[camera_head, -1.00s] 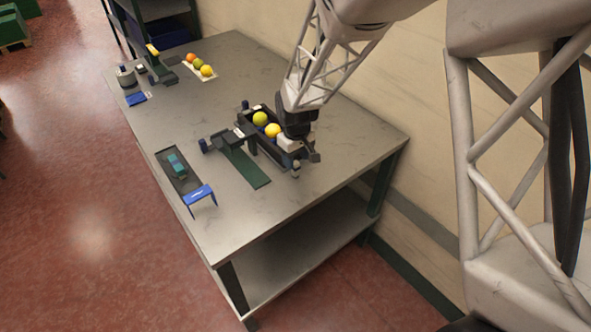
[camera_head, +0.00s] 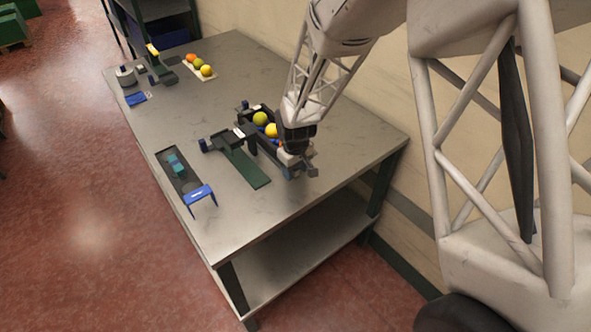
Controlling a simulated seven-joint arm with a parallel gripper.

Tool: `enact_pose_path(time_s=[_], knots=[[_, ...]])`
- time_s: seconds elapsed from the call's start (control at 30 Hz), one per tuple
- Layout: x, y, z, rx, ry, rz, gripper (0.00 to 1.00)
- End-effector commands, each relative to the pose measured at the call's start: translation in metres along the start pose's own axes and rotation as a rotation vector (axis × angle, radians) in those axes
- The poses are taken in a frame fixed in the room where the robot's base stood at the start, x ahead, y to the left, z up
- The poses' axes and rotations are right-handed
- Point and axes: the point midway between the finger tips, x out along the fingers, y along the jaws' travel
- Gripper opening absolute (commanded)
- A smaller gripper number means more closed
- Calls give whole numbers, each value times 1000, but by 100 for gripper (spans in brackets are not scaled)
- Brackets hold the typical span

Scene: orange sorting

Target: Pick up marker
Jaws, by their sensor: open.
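I cannot make out a marker for certain in the head view; it may be too small or hidden by my gripper. My gripper (camera_head: 301,170) is open, low at the right end of the dark crate (camera_head: 272,155), and covers that end. I cannot tell whether it touches the crate or the table. A yellow-green fruit (camera_head: 260,118) and a yellow-orange fruit (camera_head: 271,131) lie in the crate, just left of my gripper.
Left of the crate is a dark device with a green strip (camera_head: 247,168). A dark tray (camera_head: 189,187) with teal blocks and a blue stand (camera_head: 199,194) are near the front edge. A fruit board (camera_head: 214,77) lies far back. The table's right part (camera_head: 360,140) is clear.

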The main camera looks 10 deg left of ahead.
Motion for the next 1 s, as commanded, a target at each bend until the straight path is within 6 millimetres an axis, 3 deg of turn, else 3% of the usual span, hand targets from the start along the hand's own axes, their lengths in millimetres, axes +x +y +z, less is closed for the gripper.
enact_pose_path(time_s=[0.23,0.57,1.0], knots=[[0,0,0,0,0,0,52],[0,0,0,0,0,0,2],[-4,0,0,0,0,0,0]])
